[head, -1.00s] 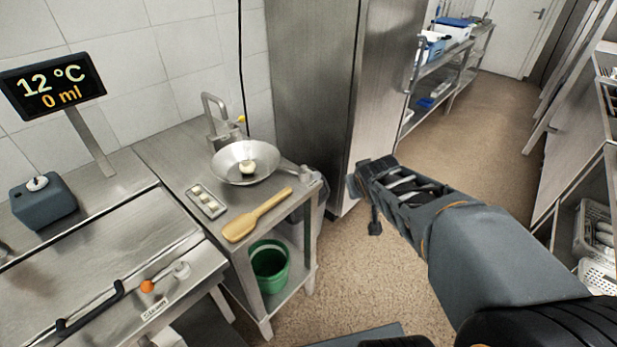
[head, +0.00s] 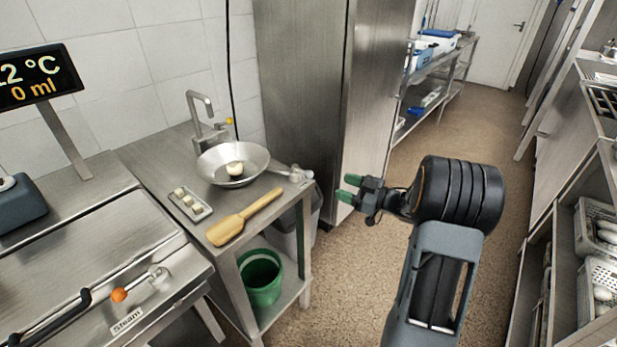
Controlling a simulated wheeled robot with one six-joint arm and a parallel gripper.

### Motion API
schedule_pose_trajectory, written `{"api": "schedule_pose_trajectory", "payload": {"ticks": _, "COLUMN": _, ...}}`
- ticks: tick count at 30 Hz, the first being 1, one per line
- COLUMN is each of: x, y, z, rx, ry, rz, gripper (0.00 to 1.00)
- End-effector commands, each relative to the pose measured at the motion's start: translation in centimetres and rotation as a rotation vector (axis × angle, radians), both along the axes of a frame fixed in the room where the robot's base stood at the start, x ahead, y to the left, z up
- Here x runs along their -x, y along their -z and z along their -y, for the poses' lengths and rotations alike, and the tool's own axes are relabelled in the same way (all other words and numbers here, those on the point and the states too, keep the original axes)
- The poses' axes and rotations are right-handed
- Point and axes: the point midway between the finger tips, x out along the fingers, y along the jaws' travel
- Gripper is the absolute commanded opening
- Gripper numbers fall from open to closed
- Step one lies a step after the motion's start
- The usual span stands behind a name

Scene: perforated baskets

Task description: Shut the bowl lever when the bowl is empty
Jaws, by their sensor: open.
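The metal bowl (head: 213,174) sits on the steel side table under the tap. A small pale lump (head: 234,169) lies in it, so the bowl is not empty. A light-coloured lever-like fitting (head: 294,173) sticks out at the table's right edge, beside the bowl; I cannot tell its setting. My gripper (head: 349,189) is open and empty, its green-tipped fingers pointing left. It is over the floor to the right of the table, apart from the bowl and the fitting.
A wooden paddle (head: 243,217) and a small tray (head: 187,212) with pale pieces lie on the table. A green bucket (head: 261,278) stands below. The display (head: 35,76) reads 0 ml. A steel cabinet (head: 305,95) stands behind. The aisle floor is clear.

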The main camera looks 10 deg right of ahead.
Motion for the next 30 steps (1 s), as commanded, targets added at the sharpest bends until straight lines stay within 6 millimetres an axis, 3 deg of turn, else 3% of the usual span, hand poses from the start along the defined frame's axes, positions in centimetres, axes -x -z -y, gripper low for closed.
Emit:
{"api": "schedule_pose_trajectory", "payload": {"ticks": 15, "x": -6.4, "y": -0.1, "z": -7.1, "rx": -0.001, "ry": -0.002, "rz": 0.001, "gripper": 0.56}}
{"api": "schedule_pose_trajectory", "payload": {"ticks": 21, "x": -7.8, "y": -0.1, "z": -8.5, "rx": -0.001, "ry": 0.0, "rz": 0.001, "gripper": 0.56}}
{"api": "schedule_pose_trajectory", "payload": {"ticks": 30, "x": -8.4, "y": -0.1, "z": -9.2, "rx": 0.0, "ry": 0.001, "rz": 0.0, "gripper": 0.56}}
